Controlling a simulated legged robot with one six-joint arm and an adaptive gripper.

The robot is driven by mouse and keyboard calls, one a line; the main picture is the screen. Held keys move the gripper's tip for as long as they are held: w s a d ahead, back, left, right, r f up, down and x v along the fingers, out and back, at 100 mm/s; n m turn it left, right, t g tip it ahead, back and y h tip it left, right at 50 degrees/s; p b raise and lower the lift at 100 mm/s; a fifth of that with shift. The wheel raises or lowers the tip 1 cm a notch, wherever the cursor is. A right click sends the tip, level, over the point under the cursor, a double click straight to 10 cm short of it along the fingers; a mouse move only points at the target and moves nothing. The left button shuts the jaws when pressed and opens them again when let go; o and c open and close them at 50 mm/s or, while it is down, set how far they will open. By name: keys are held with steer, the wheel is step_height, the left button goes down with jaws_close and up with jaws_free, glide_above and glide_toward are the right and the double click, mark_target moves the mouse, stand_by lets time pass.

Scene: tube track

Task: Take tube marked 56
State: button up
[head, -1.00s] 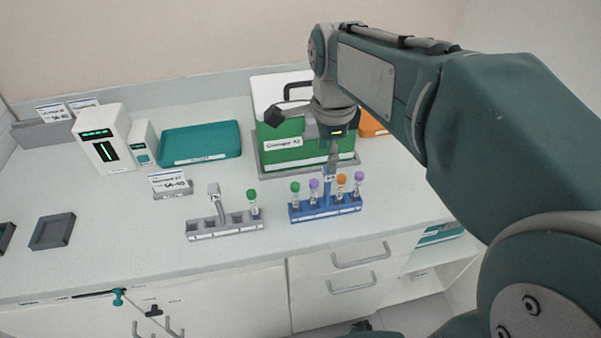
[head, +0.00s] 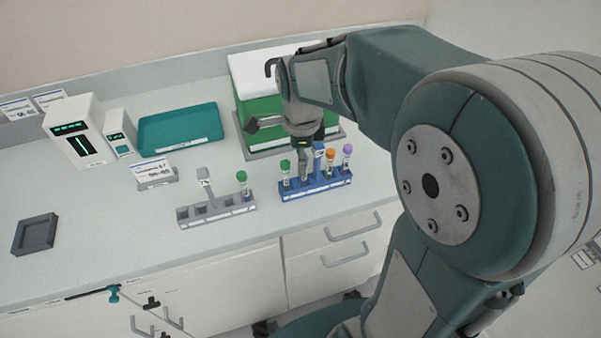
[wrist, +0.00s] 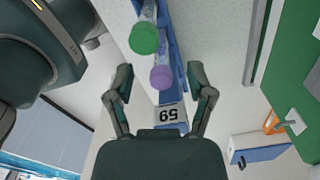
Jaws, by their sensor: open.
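The blue rack (head: 315,187) holds several capped tubes: a green-capped one (head: 285,166) at left, then an orange-capped one (head: 331,155) and a purple-capped one (head: 347,150) at right. My gripper (head: 304,168) is open, pointing down over the left-middle part of this rack and hiding what stands there. In the wrist view a purple cap (wrist: 161,77) shows between the two open fingers, apart from both, with a green cap (wrist: 144,38) just beyond. A rack number card (wrist: 171,115) shows inverted there. I cannot read any number on the tubes, so I cannot tell which is 56.
A grey rack (head: 217,211) with one green-capped tube (head: 242,178) stands left of the blue rack. Behind are a teal tray (head: 180,133) and a green box (head: 262,108). A grey square holder (head: 35,234) sits far left. The counter front is clear.

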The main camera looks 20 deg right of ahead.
steer(key=shift+f, duration=0.45)
steer(key=shift+d, duration=0.5)
steer(key=shift+a, duration=0.1)
steer(key=c, duration=0.9)
steer(key=shift+a, duration=0.1)
steer(key=shift+c, duration=0.2)
steer(key=shift+r, duration=0.55)
step_height(320, 180, up, 17)
steer(key=shift+f, duration=0.1)
